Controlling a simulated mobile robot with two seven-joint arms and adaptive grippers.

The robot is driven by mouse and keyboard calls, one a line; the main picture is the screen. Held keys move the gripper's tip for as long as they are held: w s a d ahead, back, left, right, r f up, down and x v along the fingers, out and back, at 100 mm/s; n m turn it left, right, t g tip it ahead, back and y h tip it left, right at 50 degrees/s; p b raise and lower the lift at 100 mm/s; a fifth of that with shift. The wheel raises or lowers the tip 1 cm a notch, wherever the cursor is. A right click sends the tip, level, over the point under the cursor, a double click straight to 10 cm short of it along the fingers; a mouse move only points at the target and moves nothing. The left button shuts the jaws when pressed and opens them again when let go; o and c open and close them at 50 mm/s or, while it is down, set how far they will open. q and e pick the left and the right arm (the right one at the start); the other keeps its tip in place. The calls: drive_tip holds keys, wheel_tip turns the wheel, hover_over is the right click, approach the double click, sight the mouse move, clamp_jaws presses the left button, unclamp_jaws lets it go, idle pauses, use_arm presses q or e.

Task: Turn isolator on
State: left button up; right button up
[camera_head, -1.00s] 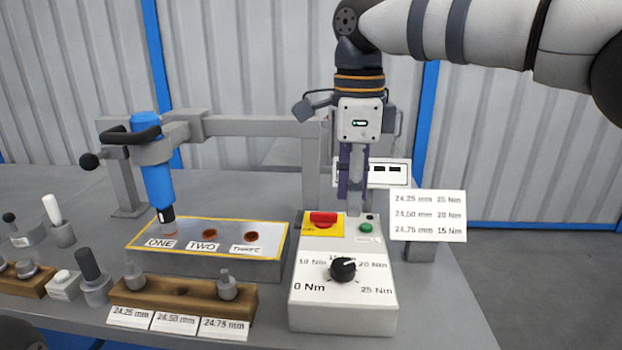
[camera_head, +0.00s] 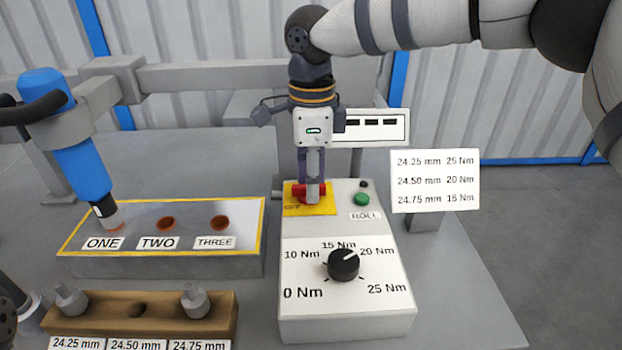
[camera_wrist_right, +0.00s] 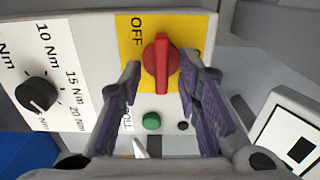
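The isolator is a red rotary knob (camera_head: 300,190) on a yellow plate (camera_head: 322,209), at the back left of the control box top. In the right wrist view the red knob (camera_wrist_right: 160,66) stands upright in the picture, with the word OFF beside it on the yellow plate (camera_wrist_right: 128,20). My right gripper (camera_head: 313,194) points down over the knob. In the wrist view its two purple-padded fingers (camera_wrist_right: 161,80) are apart, one on each side of the knob, with small gaps visible. My left gripper is not in view.
The box (camera_head: 345,322) carries a black torque dial (camera_head: 343,264) and a green button (camera_head: 362,199). A sign (camera_head: 435,181) stands at right, a display (camera_head: 378,127) behind.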

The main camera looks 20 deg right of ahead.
drive_tip(key=shift+f, duration=0.25)
drive_tip(key=shift+w, duration=0.1)
clamp_jaws()
drive_tip(key=shift+r, duration=0.1)
